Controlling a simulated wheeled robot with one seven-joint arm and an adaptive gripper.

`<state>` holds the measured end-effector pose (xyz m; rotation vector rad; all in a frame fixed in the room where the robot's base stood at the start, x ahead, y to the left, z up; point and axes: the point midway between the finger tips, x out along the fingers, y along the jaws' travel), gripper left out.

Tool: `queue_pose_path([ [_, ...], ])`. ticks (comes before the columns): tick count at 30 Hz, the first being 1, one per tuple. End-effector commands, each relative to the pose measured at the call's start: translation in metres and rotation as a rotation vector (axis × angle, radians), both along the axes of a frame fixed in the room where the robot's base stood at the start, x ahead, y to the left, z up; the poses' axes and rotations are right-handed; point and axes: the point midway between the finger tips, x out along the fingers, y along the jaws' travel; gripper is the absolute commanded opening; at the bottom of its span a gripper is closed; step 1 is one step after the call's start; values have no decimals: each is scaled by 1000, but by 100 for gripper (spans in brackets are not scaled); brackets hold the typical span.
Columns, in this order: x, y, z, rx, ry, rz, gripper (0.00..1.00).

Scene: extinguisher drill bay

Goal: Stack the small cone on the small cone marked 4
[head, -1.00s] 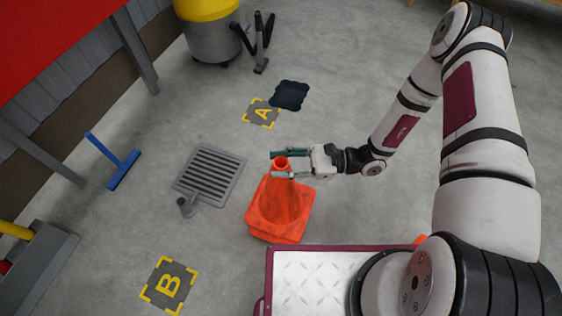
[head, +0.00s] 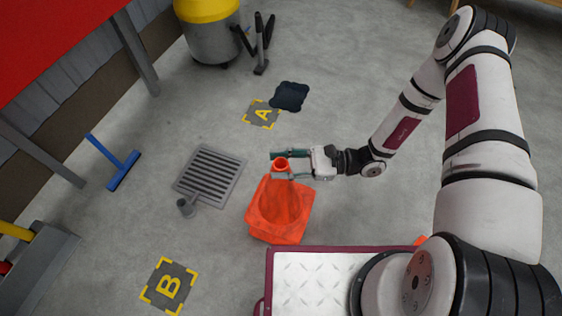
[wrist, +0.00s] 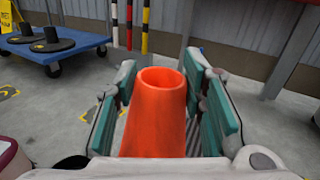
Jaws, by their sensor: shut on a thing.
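An orange cone (head: 281,205) is upright in the head view, its open top between the fingers of my gripper (head: 279,165). In the wrist view the smooth orange cone (wrist: 158,118) fills the space between the teal finger pads, and my gripper (wrist: 165,105) is shut on it near the top. Orange shows in layers around its base, but I cannot tell whether a second cone sits under it. No number 4 is readable. A small orange patch (head: 421,239) shows beside my arm, mostly hidden.
A floor drain grate (head: 210,175) lies left of the cone. Floor marks A (head: 262,113) and B (head: 169,286) are on the grey floor, with a dark cloth-like pad (head: 289,96) by A.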

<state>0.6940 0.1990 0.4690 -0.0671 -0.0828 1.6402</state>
Motion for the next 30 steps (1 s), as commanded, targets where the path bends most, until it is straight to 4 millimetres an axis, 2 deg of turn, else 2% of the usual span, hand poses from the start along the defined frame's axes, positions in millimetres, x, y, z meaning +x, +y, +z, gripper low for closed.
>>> queue_pose_path([
  [8, 0, 0, -2, 2, 0, -1, 0],
  [30, 0, 0, -35, 2, 1, -1, 0],
])
